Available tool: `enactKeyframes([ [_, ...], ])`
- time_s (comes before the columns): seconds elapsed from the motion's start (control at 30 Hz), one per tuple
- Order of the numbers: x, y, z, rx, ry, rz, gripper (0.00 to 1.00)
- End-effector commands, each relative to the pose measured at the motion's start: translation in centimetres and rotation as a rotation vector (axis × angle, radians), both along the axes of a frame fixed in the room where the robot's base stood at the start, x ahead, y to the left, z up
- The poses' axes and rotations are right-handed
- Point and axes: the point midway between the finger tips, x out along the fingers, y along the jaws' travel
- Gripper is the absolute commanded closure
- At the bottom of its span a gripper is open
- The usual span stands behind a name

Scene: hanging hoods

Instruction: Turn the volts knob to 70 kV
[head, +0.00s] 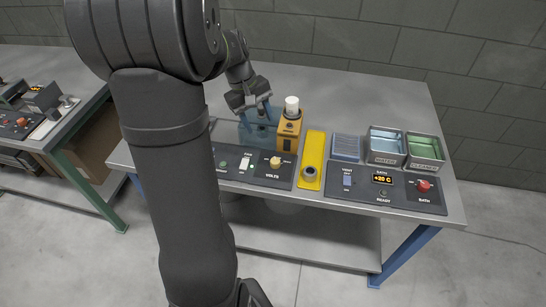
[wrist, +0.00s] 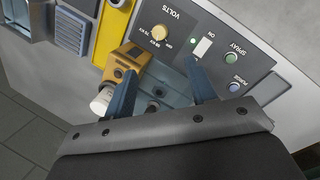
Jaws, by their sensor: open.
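The volts knob (head: 276,162) is a round cream knob at the right end of a dark control panel (head: 258,178). It also shows in the wrist view (wrist: 160,32), near the top, with the label VOLTS and small kV marks around it. Its pointer setting is too small to read. My gripper (head: 263,113) is open and empty, with its blue fingers apart. It is behind the panel, apart from the knob, beside an orange device with a white cap (head: 291,106). In the wrist view the fingers (wrist: 162,92) point toward the panel, below the knob.
The orange device (wrist: 124,68) stands close to one finger. A yellow strip (head: 313,155), a blue ribbed block (head: 346,147), two metal trays (head: 386,160) and a bath panel (head: 388,201) lie to the right. The bench (head: 340,92) is clear toward the wall.

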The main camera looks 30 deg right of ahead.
Motion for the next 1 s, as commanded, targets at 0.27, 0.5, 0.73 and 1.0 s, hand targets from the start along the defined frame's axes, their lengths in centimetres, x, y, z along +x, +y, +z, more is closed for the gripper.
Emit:
enactKeyframes([
  [0.27, 1.0, 1.7, -0.2, 0.034, 0.178, 0.611, 0.48],
  [0.5, 1.3, 2.2, -0.3, 0.053, 0.254, 0.835, 0.48],
  [0.73, 0.7, 1.4, -2.5, 0.057, 0.262, 0.845, 0.48],
  [1.0, -0.7, -0.4, -8.0, 0.059, 0.262, 0.843, 0.48],
])
